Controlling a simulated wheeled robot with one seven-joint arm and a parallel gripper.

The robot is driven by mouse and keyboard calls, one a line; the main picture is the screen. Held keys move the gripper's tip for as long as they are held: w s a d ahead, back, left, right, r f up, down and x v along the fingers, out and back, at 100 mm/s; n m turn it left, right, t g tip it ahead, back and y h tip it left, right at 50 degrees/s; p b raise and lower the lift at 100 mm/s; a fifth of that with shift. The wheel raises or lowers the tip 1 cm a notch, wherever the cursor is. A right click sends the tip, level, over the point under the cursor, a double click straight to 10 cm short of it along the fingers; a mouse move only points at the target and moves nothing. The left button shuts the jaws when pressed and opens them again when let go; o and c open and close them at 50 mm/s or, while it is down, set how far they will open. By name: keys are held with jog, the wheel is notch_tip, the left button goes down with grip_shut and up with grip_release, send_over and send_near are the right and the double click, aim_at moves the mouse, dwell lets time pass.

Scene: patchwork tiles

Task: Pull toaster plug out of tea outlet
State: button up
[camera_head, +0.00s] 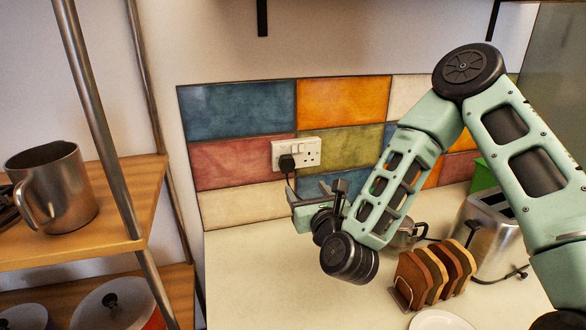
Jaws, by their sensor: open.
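A black plug (287,163) sits in the left socket of a white double wall outlet (310,152) on the tiled wall. Its dark cord hangs down and passes out of sight behind my gripper. My gripper (315,188) is open, just below and slightly right of the plug, apart from it in the picture. Nothing shows between its fingers. How far it is from the wall is hard to tell. A metal toaster (490,232) stands on the counter at the right, partly hidden by my arm.
A rack of toast (435,275) and a white plate (440,320) stand on the counter (260,280). A small metal pot (405,235) is partly behind my arm. A wooden shelf (120,225) with a metal mug (52,188) is at the left. The counter's left part is clear.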

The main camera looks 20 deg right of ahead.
aim_at(288, 161)
jog(key=w+p, duration=0.5)
jog(key=w, duration=0.8)
jog(key=shift+w+r, duration=0.15)
jog(key=shift+w, duration=0.2)
jog(key=shift+w+p, duration=0.4)
jog(key=shift+w, duration=0.45)
jog(key=c, duration=1.1)
jog(key=shift+c, duration=0.2)
jog(key=shift+s+b, duration=0.35)
jog(key=shift+o, duration=0.6)
jog(key=shift+c, duration=0.6)
